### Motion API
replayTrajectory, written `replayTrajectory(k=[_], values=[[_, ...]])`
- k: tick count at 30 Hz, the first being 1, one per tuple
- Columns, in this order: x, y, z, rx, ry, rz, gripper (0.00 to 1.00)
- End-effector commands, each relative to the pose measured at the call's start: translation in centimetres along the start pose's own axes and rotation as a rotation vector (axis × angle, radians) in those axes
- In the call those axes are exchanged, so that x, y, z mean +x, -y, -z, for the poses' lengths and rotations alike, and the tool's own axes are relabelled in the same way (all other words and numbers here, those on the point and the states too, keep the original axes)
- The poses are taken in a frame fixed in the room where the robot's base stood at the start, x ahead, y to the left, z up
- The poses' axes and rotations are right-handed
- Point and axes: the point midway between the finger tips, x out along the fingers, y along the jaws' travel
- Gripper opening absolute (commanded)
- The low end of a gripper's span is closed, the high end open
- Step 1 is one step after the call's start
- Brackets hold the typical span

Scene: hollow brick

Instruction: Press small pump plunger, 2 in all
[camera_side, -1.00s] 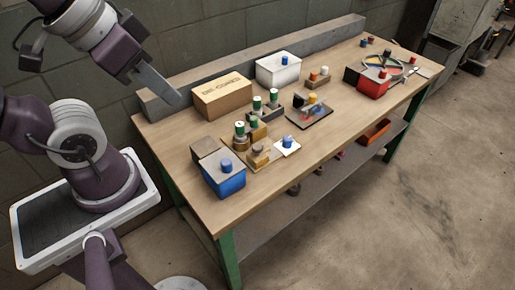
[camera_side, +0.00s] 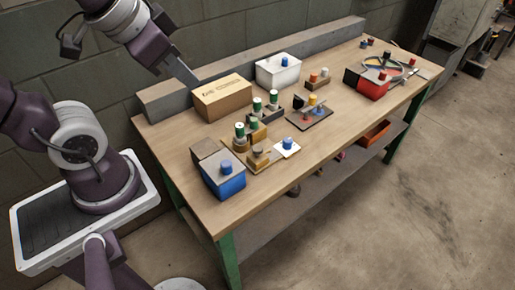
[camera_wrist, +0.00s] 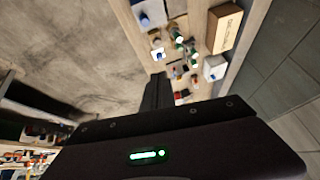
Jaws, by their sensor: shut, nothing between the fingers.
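Several knobbed pieces could be the small pump; I cannot tell which one is. A blue knob (camera_side: 288,142) stands upright on a small white plate near the bench's front edge. A blue box (camera_side: 223,180) with a blue round cap (camera_side: 227,168) stands to its left. A white box (camera_side: 278,72) at the back carries another blue knob (camera_side: 285,61). My gripper (camera_side: 194,82) is shut and empty, raised above the bench's back left, apart from all these pieces. Its dark fingers (camera_wrist: 157,92) also show in the wrist view.
A cardboard box (camera_side: 222,100) stands below and right of my gripper, before a grey ledge (camera_side: 165,98). Several green-topped cylinders (camera_side: 257,104) stand mid-bench. A red box (camera_side: 373,87) sits at the far right. Bare wood (camera_side: 345,125) lies along the front right.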

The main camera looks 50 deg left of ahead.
Motion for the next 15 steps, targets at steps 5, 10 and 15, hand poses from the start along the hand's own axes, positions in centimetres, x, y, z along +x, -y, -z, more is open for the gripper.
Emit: replayTrajectory(k=[5,10,15], values=[[6.2,4.3,4.6,0.224,-0.036,0.108,0.0],[13.7,6.8,7.7,0.525,-0.095,0.122,0.0],[21.4,5.7,7.4,0.816,-0.208,-0.003,0.0]])
